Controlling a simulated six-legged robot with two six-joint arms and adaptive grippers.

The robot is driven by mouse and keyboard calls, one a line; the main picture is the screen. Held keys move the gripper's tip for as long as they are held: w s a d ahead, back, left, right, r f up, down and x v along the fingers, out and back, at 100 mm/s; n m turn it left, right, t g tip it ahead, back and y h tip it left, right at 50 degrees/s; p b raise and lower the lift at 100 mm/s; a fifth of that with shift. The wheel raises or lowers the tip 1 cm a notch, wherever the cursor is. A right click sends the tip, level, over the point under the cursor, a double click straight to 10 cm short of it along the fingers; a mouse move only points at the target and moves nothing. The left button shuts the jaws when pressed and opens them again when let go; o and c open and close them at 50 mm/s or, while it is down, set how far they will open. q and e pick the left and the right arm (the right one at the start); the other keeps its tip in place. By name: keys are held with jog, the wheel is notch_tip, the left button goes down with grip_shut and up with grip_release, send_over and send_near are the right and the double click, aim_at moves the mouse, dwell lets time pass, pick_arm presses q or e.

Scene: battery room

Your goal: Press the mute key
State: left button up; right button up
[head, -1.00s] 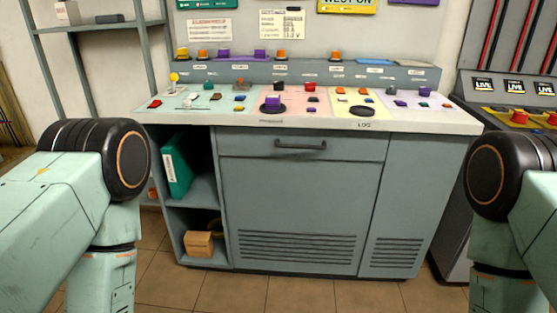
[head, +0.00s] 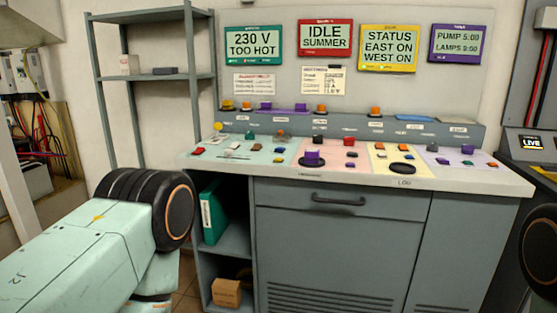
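The control desk (head: 505,182) stands ahead, with mint, pink, yellow and lilac panels on its sloped top. Small coloured keys and knobs sit on them, such as a red key (head: 198,151), a large purple button (head: 312,158) on the pink panel and a black round button (head: 403,168) on the yellow one. The key labels are too small to read, so I cannot tell which is the mute key. My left arm is at the lower left and a piece of my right arm is at the right edge, both short of the desk. Neither gripper is in view.
Four wall displays hang behind: teal (head: 254,45), red (head: 326,38), yellow (head: 388,49) and purple (head: 458,45). A grey shelf unit (head: 157,78) stands left. A green binder (head: 214,216) and a cardboard box (head: 226,292) fill the desk's open compartment.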

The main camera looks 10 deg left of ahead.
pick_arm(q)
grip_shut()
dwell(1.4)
